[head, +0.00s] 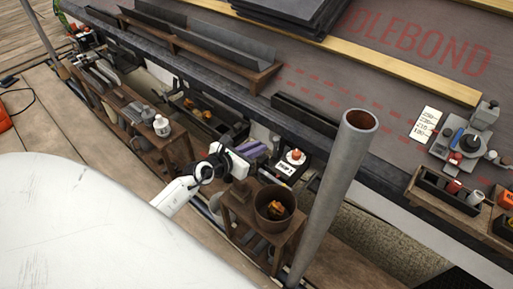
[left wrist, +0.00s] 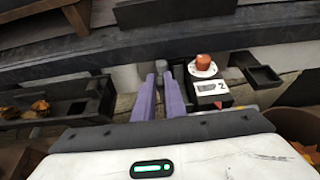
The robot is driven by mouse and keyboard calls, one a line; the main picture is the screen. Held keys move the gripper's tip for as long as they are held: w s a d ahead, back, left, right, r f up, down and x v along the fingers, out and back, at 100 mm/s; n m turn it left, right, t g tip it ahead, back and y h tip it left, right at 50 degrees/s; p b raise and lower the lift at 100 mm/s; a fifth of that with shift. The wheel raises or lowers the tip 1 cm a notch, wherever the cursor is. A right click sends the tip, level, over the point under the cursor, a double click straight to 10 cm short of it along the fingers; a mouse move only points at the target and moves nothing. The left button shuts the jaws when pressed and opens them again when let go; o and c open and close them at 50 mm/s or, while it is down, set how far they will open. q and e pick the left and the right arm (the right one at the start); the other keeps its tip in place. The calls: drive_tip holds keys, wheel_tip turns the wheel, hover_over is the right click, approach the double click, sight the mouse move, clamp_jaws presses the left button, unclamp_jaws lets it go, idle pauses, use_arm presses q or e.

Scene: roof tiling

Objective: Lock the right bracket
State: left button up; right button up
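No part is plainly recognisable as the right bracket. My left gripper (head: 256,149) reaches in low at the roof edge, its purple fingers pointing at the dark eave. In the left wrist view its two fingers (left wrist: 163,97) stand parallel with a narrow gap between them, and nothing is clearly held. Just right of the fingers is a black box (head: 284,169) with a white label and an orange knob (head: 295,155) on a white disc. The box also shows in the left wrist view (left wrist: 211,99), apart from the fingers. My right gripper is out of view.
A grey upright pole (head: 337,185) stands right of the left gripper. A pot (head: 274,206) with orange scraps sits on a wooden stand below. Grey gutter lengths (head: 215,50) lie on the roof, with a wooden tool tray (head: 450,195) at right.

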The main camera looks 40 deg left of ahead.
use_arm(q)
clamp_jaws()
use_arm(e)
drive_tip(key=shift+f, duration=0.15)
use_arm(q)
drive_tip(key=a+f+n+t+h+b, duration=0.2)
drive_tip(key=a+f+n+h+b, duration=0.3)
drive_tip(key=n, duration=0.8)
drive_tip(key=shift+w+a+f+t+h+b, duration=0.15)
drive_tip(key=shift+t+h+b, duration=0.15)
drive_tip(key=shift+h+b, duration=0.9)
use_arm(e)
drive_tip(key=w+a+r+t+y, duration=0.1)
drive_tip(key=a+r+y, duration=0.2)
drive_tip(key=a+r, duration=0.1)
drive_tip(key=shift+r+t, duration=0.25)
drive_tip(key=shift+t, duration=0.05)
use_arm(q)
drive_tip(key=shift+n, duration=0.3)
